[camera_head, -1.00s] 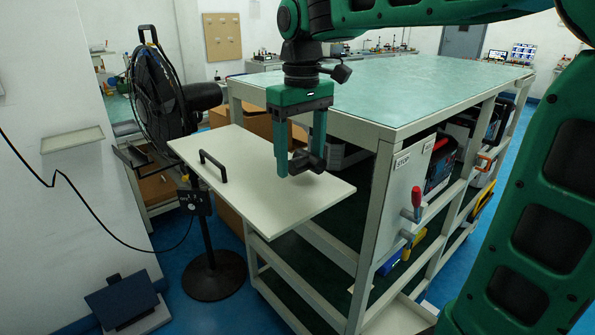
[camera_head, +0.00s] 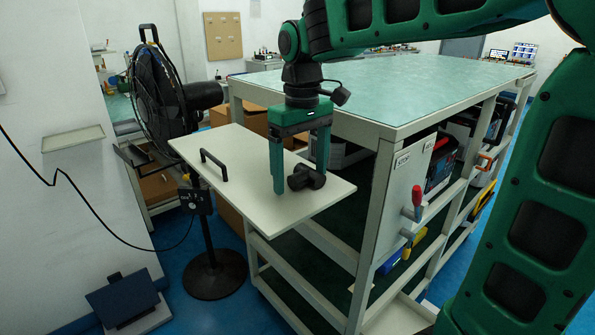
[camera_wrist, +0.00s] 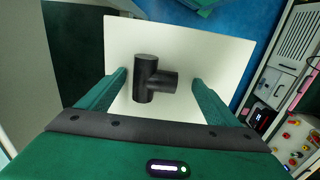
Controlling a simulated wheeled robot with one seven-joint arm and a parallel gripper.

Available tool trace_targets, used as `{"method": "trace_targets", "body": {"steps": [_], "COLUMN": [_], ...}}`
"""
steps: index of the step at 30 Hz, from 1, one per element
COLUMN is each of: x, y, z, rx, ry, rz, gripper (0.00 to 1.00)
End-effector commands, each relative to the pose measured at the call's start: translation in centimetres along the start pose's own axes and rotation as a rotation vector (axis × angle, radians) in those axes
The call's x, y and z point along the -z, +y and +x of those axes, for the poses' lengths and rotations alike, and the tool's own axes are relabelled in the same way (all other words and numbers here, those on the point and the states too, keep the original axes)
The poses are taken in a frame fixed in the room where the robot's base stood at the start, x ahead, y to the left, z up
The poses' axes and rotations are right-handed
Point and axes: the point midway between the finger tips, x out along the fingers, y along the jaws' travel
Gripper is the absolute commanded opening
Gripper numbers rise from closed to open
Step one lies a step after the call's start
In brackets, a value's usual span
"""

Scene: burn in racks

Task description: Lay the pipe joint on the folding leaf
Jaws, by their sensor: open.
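The black pipe joint (camera_head: 306,177), a T-shaped piece, lies on the white folding leaf (camera_head: 250,191) near its right end. It also shows in the wrist view (camera_wrist: 152,79), resting on the leaf between my fingers with clear gaps on both sides. My green gripper (camera_head: 300,182) is open and stands over the pipe joint, its fingers reaching down close to the leaf. In the head view, the fingers partly overlap the joint. The leaf has a black handle (camera_head: 214,163) left of the gripper.
The leaf sticks out from a workbench with a green top (camera_head: 420,90). A black fan (camera_head: 157,95) on a stand is at the left. Red and yellow levers are on the bench's end panel (camera_head: 403,190). The leaf's middle is clear.

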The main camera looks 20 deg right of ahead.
Motion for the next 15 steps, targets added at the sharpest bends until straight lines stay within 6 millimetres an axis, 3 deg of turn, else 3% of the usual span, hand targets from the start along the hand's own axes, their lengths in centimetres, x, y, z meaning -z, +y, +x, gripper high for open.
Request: {"method": "trace_targets", "body": {"steps": [5, 15], "x": [0.1, 0.1], "y": [0.0, 0.0], "z": [-1.2, -7.8], "rx": [-0.001, -0.001], "ry": [0.003, 0.005], "rz": [-0.001, -0.001], "gripper": [0.85, 0.85]}}
